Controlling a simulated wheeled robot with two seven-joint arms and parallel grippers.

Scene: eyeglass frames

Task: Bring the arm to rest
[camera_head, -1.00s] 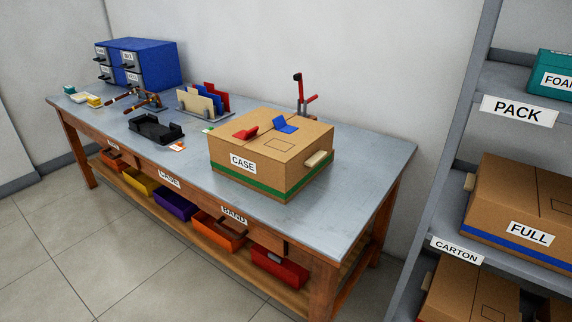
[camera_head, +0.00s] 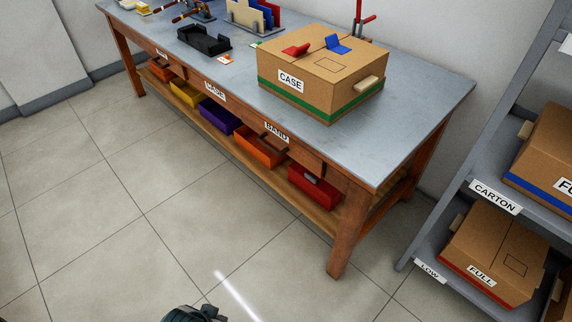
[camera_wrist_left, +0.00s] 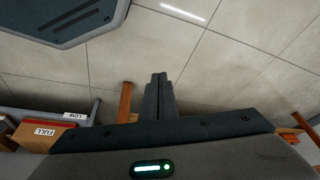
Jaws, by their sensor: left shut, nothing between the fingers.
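My left gripper (camera_wrist_left: 158,92) shows in the left wrist view with its two dark fingers together and nothing between them. It hangs over the tiled floor, clear of the workbench. In the head view a dark part of my own arm (camera_head: 193,313) shows at the bottom edge, and the fingers cannot be made out there. My right gripper is in neither view.
The workbench (camera_head: 430,95) carries a cardboard case (camera_head: 322,70) with a green band, and colored bins (camera_head: 313,186) sit on its lower shelf. A rack (camera_head: 493,197) with cartons stands at the right. The tiled floor (camera_head: 110,215) in front is clear.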

